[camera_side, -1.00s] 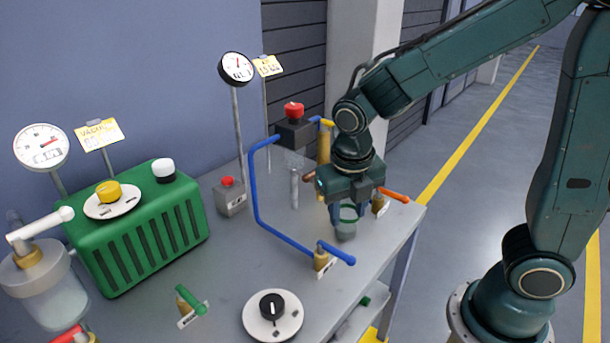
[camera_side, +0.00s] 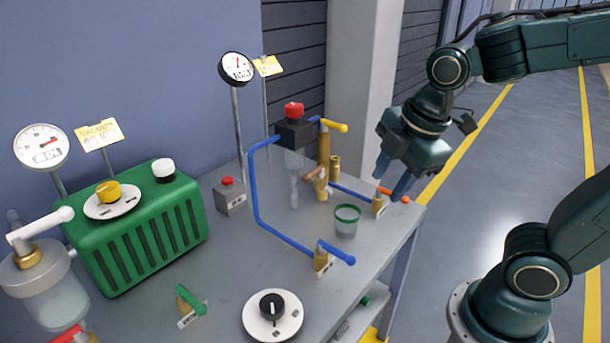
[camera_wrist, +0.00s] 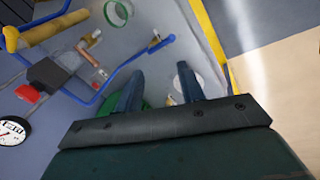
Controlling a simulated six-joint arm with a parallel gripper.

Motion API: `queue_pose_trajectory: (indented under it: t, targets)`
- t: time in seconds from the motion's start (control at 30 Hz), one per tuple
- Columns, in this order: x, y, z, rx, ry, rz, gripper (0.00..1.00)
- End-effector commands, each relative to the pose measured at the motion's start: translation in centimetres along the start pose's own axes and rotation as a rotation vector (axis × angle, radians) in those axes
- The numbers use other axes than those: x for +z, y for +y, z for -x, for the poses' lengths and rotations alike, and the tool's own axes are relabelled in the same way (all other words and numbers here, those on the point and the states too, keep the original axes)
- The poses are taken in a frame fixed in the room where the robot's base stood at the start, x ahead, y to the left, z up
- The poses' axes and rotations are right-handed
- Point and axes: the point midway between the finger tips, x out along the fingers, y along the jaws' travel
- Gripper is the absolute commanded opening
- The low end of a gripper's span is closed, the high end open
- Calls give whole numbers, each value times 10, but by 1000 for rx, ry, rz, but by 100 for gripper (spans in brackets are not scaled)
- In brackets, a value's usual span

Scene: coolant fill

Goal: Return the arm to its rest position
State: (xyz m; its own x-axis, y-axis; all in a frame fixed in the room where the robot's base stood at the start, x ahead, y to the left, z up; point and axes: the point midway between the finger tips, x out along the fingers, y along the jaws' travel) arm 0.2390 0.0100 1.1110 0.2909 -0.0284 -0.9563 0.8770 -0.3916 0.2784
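My gripper (camera_side: 392,179) is up and to the right of the bench, near its right edge, with fingers pointing down. Its two blue fingers are apart with nothing between them. In the wrist view the fingers (camera_wrist: 160,85) also stand apart and empty. A clear cup with a green rim (camera_side: 346,220) stands upright on the bench, left of and below my gripper; it also shows in the wrist view (camera_wrist: 117,12). The orange-handled valve (camera_side: 379,203) is just below the fingers in the picture; I cannot tell the gap.
The metal bench (camera_side: 235,265) holds a blue pipe loop (camera_side: 255,190), a brass post with yellow handle (camera_side: 323,160), a green vacuum unit (camera_side: 150,235) and a white dial (camera_side: 272,315). A pillar (camera_side: 365,80) stands behind. The floor (camera_side: 480,200) at right is open.

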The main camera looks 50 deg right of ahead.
Motion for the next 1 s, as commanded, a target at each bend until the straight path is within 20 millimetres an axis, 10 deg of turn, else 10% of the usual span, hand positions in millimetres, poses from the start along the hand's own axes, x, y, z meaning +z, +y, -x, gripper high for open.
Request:
queue_pose_trajectory:
  t: [0.6, 1.0]
  targets:
    - [24, -30, 40, 84, 136, -896, 39]
    - [30, -40, 49, 90, 190, -1167, 39]
